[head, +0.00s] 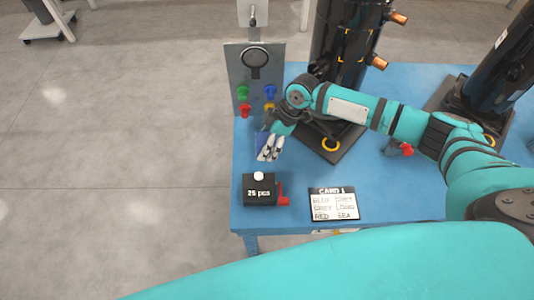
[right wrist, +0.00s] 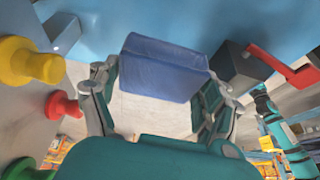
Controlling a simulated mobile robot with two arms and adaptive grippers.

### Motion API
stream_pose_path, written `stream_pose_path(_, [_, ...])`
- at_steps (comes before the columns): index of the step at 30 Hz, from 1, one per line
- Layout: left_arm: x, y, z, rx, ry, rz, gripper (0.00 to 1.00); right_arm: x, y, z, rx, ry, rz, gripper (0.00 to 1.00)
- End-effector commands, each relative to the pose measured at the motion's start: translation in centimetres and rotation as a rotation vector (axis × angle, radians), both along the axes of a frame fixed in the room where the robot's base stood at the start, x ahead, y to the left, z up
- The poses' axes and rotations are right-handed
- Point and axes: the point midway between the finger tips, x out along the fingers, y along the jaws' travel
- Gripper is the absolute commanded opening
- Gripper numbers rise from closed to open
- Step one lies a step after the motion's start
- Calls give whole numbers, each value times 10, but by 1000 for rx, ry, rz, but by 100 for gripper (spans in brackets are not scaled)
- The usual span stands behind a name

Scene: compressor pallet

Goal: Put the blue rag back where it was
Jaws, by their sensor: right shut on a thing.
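The blue rag (right wrist: 163,68) is a folded blue cloth between the two fingers of my right gripper (right wrist: 165,90) in the right wrist view. The gripper is shut on it. In the head view my right gripper (head: 269,153) points down at the left edge of the blue table, between the panel with knobs and the black box. A bit of the rag (head: 261,140) shows beside the fingers there. I cannot tell whether the rag touches the table. My left gripper is not in view.
The grey panel (head: 238,72) with coloured knobs stands just behind the gripper. A black "26 pcs" box (head: 259,190) with a red lever and a card (head: 333,204) lie in front on the blue table (head: 390,205). Black cylinders (head: 337,45) stand behind my right arm.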

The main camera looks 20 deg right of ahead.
Motion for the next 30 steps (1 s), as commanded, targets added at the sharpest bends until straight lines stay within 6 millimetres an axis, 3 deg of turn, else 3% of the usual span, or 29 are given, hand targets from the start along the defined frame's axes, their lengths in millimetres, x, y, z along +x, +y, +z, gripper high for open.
stream_pose_path(13, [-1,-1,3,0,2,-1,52,0,0,-56,-1,0,2,54])
stream_pose_path(23, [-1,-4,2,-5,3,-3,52,0,0,-60,-2,-2,4,54])
stream_pose_path(24, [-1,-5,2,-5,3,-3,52,0,0,-60,-2,-2,4,82])
stream_pose_path(28, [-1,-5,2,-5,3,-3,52,0,0,-60,-2,-2,4,99])
stream_pose_path(30, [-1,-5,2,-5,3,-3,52,0,0,-60,-2,-2,4,100])
